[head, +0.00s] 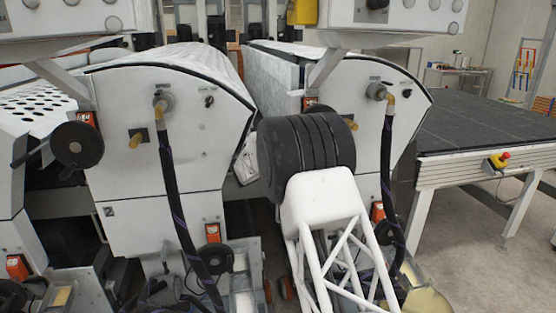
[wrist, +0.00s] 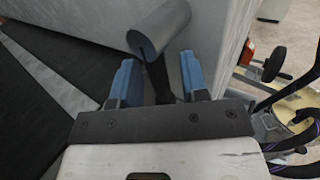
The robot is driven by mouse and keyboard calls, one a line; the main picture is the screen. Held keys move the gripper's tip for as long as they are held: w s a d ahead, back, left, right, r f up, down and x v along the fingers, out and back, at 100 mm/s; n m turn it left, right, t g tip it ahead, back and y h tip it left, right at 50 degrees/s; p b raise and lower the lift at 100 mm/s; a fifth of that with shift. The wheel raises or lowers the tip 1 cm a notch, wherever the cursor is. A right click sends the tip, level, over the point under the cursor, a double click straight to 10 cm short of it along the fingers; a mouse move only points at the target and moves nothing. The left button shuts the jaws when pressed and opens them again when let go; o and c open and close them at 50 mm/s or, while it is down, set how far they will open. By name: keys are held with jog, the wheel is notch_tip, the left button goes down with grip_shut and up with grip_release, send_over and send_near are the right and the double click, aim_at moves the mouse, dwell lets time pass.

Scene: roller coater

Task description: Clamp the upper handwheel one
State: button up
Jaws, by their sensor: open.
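In the head view, a black upper handwheel (head: 76,145) with a side handle is on the left machine, beside an orange indicator. In the wrist view, my gripper (wrist: 157,62) is open, with two blue fingers apart. A grey cylinder (wrist: 160,28), possibly a handwheel's handle, lies just beyond the fingertips, close to a pale panel. A dark part shows below it between the fingers. I cannot tell whether anything touches.
A lower handwheel (wrist: 273,65) stands right of the gripper in the wrist view. Another lower handwheel (head: 217,257) is on the left machine in the head view. Dark hoses (head: 388,165) hang down the right machine's front. A dark conveyor table (head: 480,125) stands at right.

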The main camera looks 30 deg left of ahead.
grip_shut()
dwell(0.5)
jog(key=shift+s+d+r+n+g+h, duration=0.15)
jog(key=shift+s+d+n+g, duration=0.15)
jog(key=shift+n+g, duration=0.45)
jog(key=shift+s+d+r+n+g+h, duration=0.15)
jog(key=shift+s+d+n+g, duration=0.1)
jog(key=shift+n+g, duration=0.5)
jog(key=shift+s+d+r+n+g+h, duration=0.15)
jog(key=shift+s+d+n+g, duration=0.25)
jog(key=shift+n, duration=0.6)
jog(key=shift+w+a, duration=0.1)
grip_release()
